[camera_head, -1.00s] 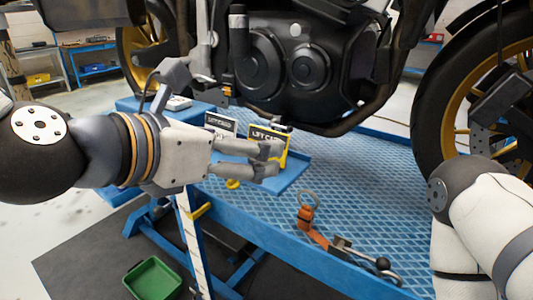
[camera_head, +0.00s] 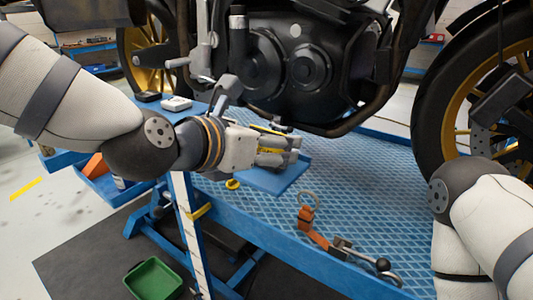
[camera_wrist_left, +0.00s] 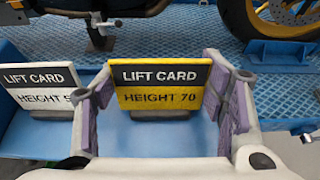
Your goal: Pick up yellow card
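The yellow card (camera_wrist_left: 158,98), with a black top band reading LIFT CARD and HEIGHT 70 below, stands upright in a dark holder on a blue tray (camera_wrist_left: 145,138). In the left wrist view my left gripper (camera_wrist_left: 158,72) is open, with one finger on each side of the card and gaps between. In the head view the left gripper (camera_head: 288,150) hides most of the yellow card (camera_head: 268,150); only thin yellow strips show. A white lift card (camera_wrist_left: 42,92) stands left of it, partly behind the left finger. My right gripper is out of view.
The blue lift platform (camera_head: 365,185) carries a motorcycle (camera_head: 300,55) close behind the tray. An orange strap (camera_head: 310,228) with metal hardware lies on the front of the platform. A green bin (camera_head: 153,280) sits on the floor.

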